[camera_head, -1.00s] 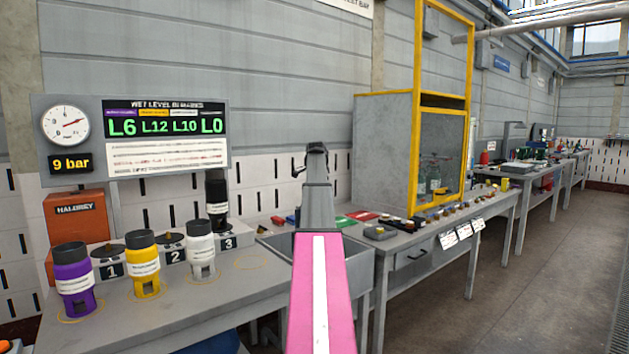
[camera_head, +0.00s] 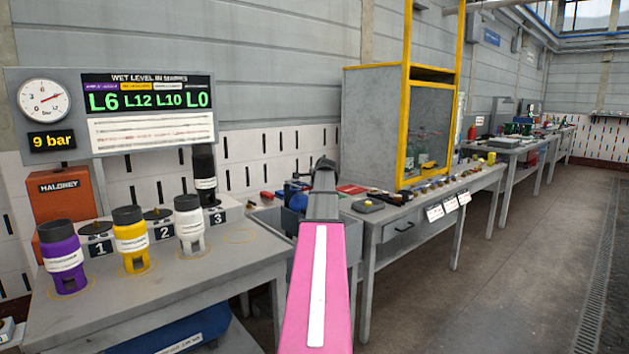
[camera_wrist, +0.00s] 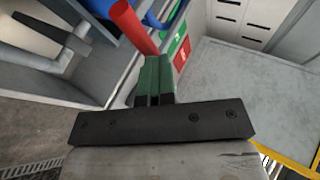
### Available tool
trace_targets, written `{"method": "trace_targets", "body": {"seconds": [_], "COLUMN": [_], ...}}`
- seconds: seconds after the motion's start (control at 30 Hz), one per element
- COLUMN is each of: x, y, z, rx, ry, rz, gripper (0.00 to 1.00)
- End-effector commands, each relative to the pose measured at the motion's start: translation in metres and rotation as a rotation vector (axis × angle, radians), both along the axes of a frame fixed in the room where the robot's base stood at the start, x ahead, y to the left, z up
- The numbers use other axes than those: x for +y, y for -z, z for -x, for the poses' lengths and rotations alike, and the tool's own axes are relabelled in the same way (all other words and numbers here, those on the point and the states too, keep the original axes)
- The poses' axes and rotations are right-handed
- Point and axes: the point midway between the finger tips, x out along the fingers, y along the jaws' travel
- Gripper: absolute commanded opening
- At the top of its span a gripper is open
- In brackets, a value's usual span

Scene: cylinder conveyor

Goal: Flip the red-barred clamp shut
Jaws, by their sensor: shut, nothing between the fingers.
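A red bar (camera_wrist: 132,25) reaches down from the top edge in the wrist view, beside blue parts (camera_wrist: 172,28). It looks like the clamp's bar, but the clamp's body and how far it stands open cannot be made out. My gripper (camera_wrist: 153,80) is shut and empty, its green fingers pressed together. The fingertips appear close to the bar's lower end; whether they touch is unclear. In the head view, my gripper (camera_head: 326,165) is at the far end of my pink arm, above the sink area. A blue object (camera_head: 295,195) shows just left of it, partly hidden by the arm.
A bench with a purple cylinder (camera_head: 64,262), a yellow one (camera_head: 131,242) and a white one (camera_head: 189,226) stands at left. A black cylinder (camera_head: 204,176) is behind them. A yellow-framed cabinet (camera_head: 385,120) stands at right. The floor (camera_head: 500,260) at right is clear.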

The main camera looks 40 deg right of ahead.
Motion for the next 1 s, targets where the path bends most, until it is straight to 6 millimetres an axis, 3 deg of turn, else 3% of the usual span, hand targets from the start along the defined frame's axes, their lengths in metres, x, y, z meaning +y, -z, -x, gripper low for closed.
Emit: {"method": "trace_targets", "body": {"seconds": [0.67,0.83,0.97,1.0], "x": [0.000,-0.001,-0.002,0.001], "y": [0.008,-0.009,-0.035,-0.039], "z": [0.001,0.002,0.003,0.011], "rx": [0.015,0.010,0.003,0.003], "ry": [-0.004,-0.005,-0.006,-0.006], "rz": [-0.002,0.000,0.002,0.002], "gripper": [0.00,0.00,0.00,0.00]}}
